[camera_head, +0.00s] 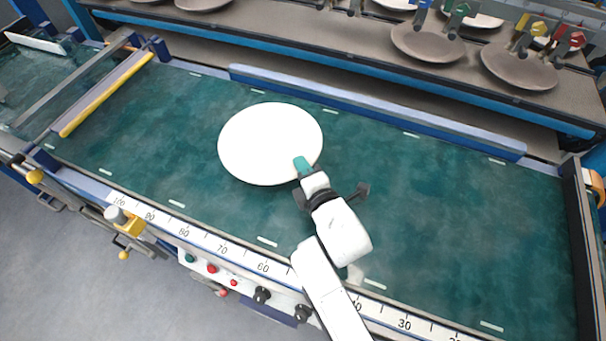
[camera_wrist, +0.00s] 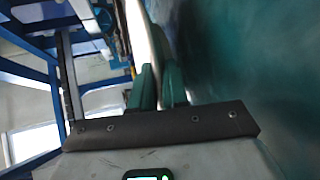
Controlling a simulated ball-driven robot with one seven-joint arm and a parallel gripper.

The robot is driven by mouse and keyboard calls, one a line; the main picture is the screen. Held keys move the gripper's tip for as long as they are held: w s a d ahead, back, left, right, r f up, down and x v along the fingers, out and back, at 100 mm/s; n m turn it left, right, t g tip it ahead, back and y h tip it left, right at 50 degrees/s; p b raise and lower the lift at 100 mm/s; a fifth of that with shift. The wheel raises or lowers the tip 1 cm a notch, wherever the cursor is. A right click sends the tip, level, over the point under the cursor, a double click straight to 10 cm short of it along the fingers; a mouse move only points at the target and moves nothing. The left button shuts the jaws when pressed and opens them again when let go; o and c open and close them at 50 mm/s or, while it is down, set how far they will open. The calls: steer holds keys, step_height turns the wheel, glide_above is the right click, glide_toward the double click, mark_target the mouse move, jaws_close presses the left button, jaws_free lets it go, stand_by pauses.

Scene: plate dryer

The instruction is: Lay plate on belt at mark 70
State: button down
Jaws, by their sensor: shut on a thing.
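A white round plate (camera_head: 265,140) is over the green belt (camera_head: 450,220), left of the middle in the head view. My gripper (camera_head: 301,165) is shut on the plate's near right rim. In the wrist view the plate (camera_wrist: 148,40) shows edge-on as a pale strip between the green fingers of my gripper (camera_wrist: 158,85). A ruler (camera_head: 222,250) with printed numbers runs along the belt's near edge; the 70 stands below the plate and somewhat to its left. I cannot tell whether the plate touches the belt.
A blue-and-grey rail (camera_head: 370,110) runs along the belt's far side. A yellow bar (camera_head: 105,95) crosses the belt at the left. Beyond the rail, brown plates (camera_head: 428,42) stand on another belt under coloured holders. The belt right of my arm is clear.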

steer(key=shift+f, duration=1.1)
steer(key=shift+f, duration=0.15)
steer(key=c, duration=1.4)
jaws_free()
steer(key=shift+s+f, duration=0.1)
steer(key=shift+r, duration=0.2)
steer(key=shift+s+d, duration=0.1)
steer(key=shift+s, duration=0.2)
steer(key=v, duration=1.1)
steer(key=shift+s+r, duration=0.15)
steer(key=shift+r, duration=0.05)
